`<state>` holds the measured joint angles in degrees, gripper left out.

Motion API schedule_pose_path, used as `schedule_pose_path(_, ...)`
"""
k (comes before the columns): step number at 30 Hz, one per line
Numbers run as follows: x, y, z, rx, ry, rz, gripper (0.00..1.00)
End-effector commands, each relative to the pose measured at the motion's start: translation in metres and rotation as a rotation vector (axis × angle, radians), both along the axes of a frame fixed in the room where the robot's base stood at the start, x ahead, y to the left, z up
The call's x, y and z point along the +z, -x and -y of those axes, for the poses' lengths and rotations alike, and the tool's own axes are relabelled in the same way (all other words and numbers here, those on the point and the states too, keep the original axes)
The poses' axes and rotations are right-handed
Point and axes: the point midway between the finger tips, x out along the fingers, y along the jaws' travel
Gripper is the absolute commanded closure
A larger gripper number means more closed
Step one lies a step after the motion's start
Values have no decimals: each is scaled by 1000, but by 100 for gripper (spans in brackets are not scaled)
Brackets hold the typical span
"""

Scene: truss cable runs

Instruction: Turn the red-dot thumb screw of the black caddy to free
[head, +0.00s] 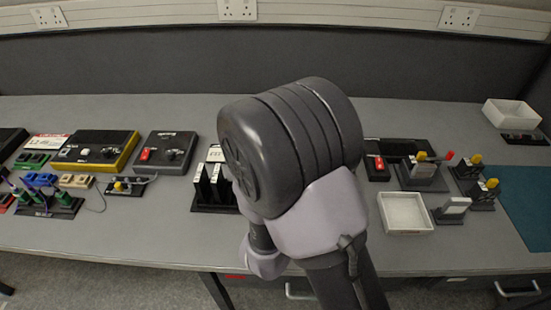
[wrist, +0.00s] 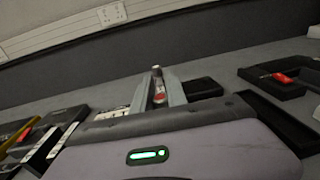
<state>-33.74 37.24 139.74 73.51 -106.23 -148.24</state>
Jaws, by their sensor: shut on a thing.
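In the wrist view my gripper (wrist: 158,92) has its two grey fingers closed on a small pale piece with a red mark, which looks like the red-dot thumb screw (wrist: 157,72). A dark block just right of the fingers may be part of the black caddy (wrist: 203,88); its outline is mostly hidden by my gripper and I cannot be sure. The screw's turn angle cannot be read. In the head view my arm covers the gripper, the screw and whatever stands behind them.
A black stand with white-faced upright pieces (head: 213,202) is close left of my arm. A black box with a red switch (head: 377,167) and a white tray (head: 404,213) are to the right. Yellow-knobbed black fixtures (head: 420,175) stand further right. Bare grey bench shows along the front.

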Motion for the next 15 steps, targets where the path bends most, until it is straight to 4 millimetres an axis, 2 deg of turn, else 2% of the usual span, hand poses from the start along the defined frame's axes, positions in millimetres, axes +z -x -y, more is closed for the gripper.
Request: schedule_pose_path(15,4,4,13,-461,0,-1,100)
